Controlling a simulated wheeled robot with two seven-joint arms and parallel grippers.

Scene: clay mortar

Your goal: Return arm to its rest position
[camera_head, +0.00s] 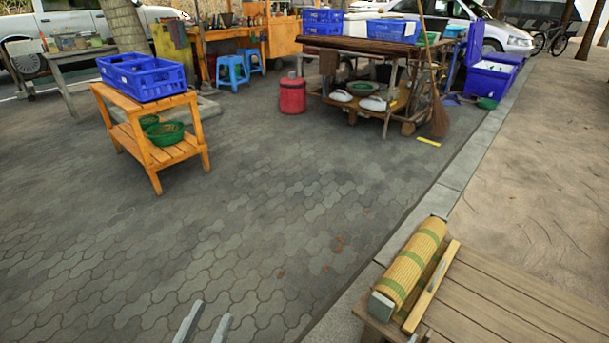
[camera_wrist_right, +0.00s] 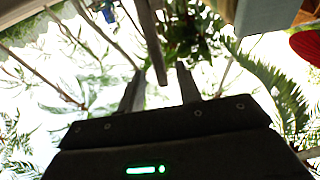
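My left gripper (camera_head: 209,311) shows at the bottom edge of the head view. Its two grey fingers stand apart with only paving seen between them, so it is open and looks empty. My right gripper (camera_wrist_right: 160,84) shows in the right wrist view, pointing up the picture. Its two dark fingers are apart, and nothing is seen held between them. The rest of both arms is out of view.
A wooden table (camera_head: 520,310) at the bottom right bears a rolled yellow-green mat (camera_head: 415,262). An orange wooden stand (camera_head: 128,103) with blue crates (camera_head: 155,82) is at the upper left. A wooden cart (camera_head: 360,47) stands farther back. The paving between is clear.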

